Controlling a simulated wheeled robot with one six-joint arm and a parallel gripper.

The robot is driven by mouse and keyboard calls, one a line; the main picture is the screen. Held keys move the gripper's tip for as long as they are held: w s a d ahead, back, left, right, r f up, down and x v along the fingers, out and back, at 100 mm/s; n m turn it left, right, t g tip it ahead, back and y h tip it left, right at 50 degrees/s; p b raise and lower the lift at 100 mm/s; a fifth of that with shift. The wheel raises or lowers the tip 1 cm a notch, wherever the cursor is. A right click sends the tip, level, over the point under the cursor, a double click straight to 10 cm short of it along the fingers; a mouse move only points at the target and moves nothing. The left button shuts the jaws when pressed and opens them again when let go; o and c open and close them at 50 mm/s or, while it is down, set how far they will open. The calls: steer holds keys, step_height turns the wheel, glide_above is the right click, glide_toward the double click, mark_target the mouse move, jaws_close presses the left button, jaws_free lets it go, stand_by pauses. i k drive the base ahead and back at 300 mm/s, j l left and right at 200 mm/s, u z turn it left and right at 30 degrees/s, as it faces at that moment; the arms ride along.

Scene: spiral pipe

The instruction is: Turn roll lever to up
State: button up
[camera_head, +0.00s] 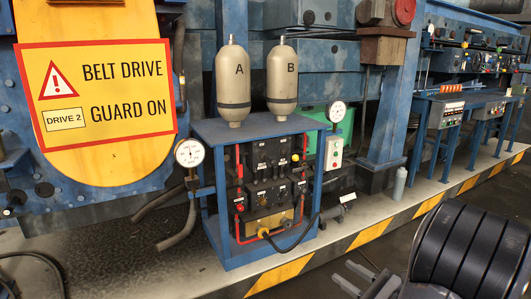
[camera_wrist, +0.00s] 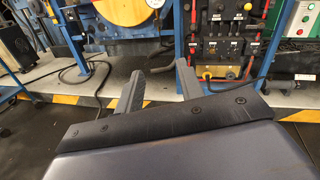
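I cannot tell which part is the roll lever; no label that small is readable. A dark control panel (camera_head: 268,172) with red side handles, small knobs and switches sits in a blue frame under cylinders A (camera_head: 233,80) and B (camera_head: 282,78). The panel also shows in the wrist view (camera_wrist: 222,47), at the upper right. Small levers and knobs (camera_head: 465,42) show on the far right bench, too small to tell apart. My gripper (camera_head: 346,273) is low, in front of the floor edge. In the wrist view my gripper (camera_wrist: 160,70) is open and empty, apart from the panel.
A yellow belt guard (camera_head: 100,165) with a warning sign (camera_head: 97,95) stands at left. Gauges (camera_head: 189,153) flank the blue frame (camera_head: 212,130). A black cable (camera_head: 300,238) loops from a yellow plug (camera_head: 264,232). A grey bottle (camera_head: 399,186) stands at right.

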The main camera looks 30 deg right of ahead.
mark_target(273, 163)
steer(key=i+l, duration=0.25)
steer(key=i, duration=0.25)
steer(key=i+l, duration=0.2)
steer(key=i, duration=0.25)
steer(key=i+l, duration=0.25)
steer(key=i, duration=0.25)
steer(key=i+l, duration=0.25)
steer(key=i, duration=0.25)
